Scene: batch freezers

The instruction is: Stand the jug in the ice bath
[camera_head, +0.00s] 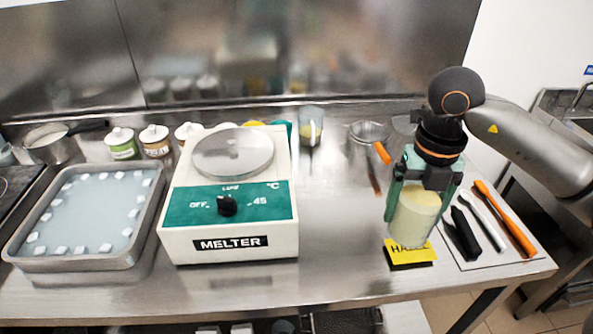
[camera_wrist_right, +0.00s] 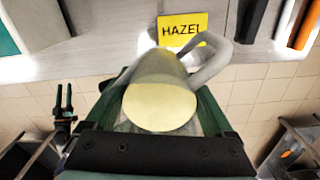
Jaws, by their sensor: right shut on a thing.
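The jug (camera_head: 414,216) is a clear vessel with pale yellow contents, at the right of the counter in the head view. My right gripper (camera_head: 420,205) is shut on it from above, one green finger on each side. The jug looks upright, beside the yellow HAZEL card; I cannot tell whether its base touches the counter. In the right wrist view the jug (camera_wrist_right: 160,105) sits between the fingers, its pale grey handle to the right. The ice bath (camera_head: 153,208) is a steel tray of bluish water with several ice cubes along its edges, at the far left.
The white and green melter (camera_head: 230,238) stands between the ice bath and the jug. A mat with black, white and orange tools (camera_head: 505,219) lies right of the jug. A sieve (camera_head: 368,131), a beaker (camera_head: 311,127) and lidded jars (camera_head: 122,144) stand behind.

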